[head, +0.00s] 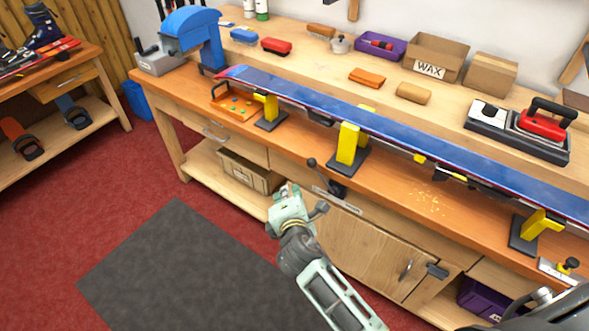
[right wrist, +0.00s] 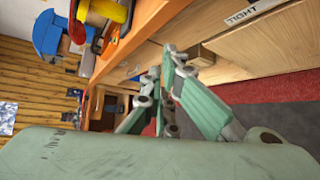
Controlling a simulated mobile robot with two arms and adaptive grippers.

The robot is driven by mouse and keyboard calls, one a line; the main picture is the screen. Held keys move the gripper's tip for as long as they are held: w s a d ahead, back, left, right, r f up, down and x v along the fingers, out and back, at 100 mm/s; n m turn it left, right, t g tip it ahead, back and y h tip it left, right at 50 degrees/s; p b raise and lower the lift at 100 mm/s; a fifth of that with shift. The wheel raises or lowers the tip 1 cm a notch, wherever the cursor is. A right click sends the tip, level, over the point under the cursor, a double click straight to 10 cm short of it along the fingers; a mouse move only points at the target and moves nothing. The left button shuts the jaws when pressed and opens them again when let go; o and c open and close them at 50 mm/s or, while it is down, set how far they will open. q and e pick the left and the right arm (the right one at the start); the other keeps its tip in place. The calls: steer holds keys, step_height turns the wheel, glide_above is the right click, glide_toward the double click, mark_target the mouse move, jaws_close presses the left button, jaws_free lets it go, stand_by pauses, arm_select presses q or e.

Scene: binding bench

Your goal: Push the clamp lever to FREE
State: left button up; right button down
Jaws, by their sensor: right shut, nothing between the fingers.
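The clamp lever (head: 323,175) is a dark handle with a black ball knob on the bench's front edge, below the middle yellow vise. It leans up and to the left in the head view. A pale label plate (head: 337,198) sits below it; the right wrist view shows the word TIGHT on a plate (right wrist: 246,12). My right gripper (head: 302,197) is shut and empty, just below and left of the lever, apparently apart from it. Its fingers also show in the right wrist view (right wrist: 167,75), where I cannot make out the lever. My left gripper is not in view.
A blue ski (head: 400,126) lies across yellow vises (head: 348,143) along the bench. A waxing iron (head: 542,120) stands at the back right. Drawers and a cabinet door (head: 360,250) lie below the bench edge. The floor by the grey mat (head: 170,270) is clear.

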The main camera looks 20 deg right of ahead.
steer(key=shift+w+r, duration=0.1)
steer(key=shift+r, duration=0.15)
steer(key=shift+w, duration=0.1)
steer(key=w+d+f+p, duration=0.1)
steer(key=w+d+f, duration=0.1)
steer(key=w+d, duration=0.2)
steer(key=w, duration=0.3)
steer(key=shift+w+d+p, duration=0.35)
steer(key=shift+d+p, duration=0.05)
stand_by(0.3)
